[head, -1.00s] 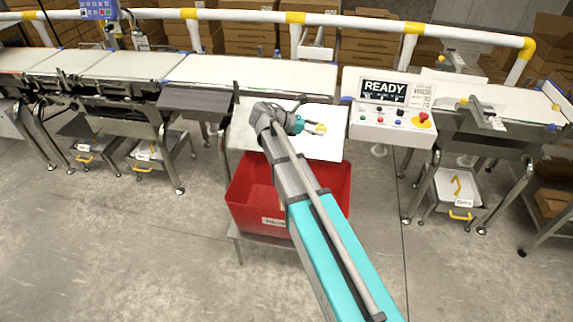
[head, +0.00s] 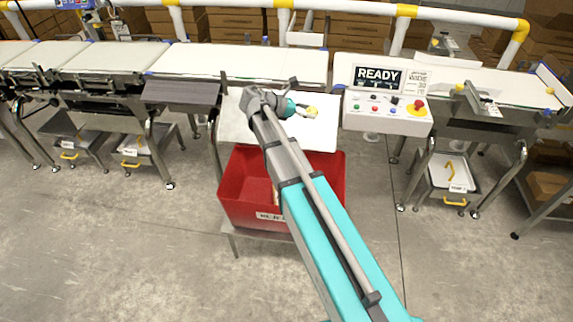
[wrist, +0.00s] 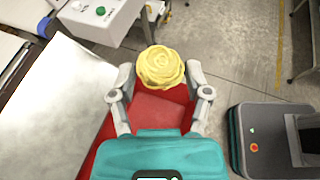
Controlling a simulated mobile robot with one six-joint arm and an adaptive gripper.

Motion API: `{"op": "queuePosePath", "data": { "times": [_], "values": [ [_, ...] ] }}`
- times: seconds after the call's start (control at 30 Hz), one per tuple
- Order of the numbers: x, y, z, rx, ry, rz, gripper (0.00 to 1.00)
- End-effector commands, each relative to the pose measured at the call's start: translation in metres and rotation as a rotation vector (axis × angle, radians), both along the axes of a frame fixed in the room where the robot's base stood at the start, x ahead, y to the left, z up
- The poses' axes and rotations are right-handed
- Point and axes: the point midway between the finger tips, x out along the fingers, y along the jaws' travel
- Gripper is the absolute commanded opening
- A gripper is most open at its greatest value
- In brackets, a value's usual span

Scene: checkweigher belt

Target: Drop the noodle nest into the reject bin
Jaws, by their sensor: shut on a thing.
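The noodle nest (wrist: 159,68) is a round yellow coil between my fingertips in the wrist view. In the head view the nest (head: 311,112) is a small yellow spot at the end of my arm. My gripper (wrist: 160,88) is shut on it. The red reject bin (head: 243,190) stands on a low stand below my arm, with a white label on its front. In the wrist view the bin's red inside (wrist: 150,110) shows below and behind the nest. My arm hides part of the bin.
A white sloping plate (head: 235,125) stands behind the bin, below the belt (head: 240,62). A control box (head: 388,110) with a READY display is to its right. Steel legs and low trays flank the bin. The floor in front is clear.

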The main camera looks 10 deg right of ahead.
Motion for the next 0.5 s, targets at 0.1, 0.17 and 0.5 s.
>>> {"op": "queuePosePath", "data": {
  "times": [0.1, 0.17, 0.5],
  "values": [
    [0.001, 0.003, -0.004, 0.000, 0.000, 0.004, 0.34],
    [0.002, 0.004, -0.008, 0.000, 0.000, 0.007, 0.34],
    [0.013, 0.011, -0.052, 0.000, 0.000, 0.022, 0.34]
  ]
}}
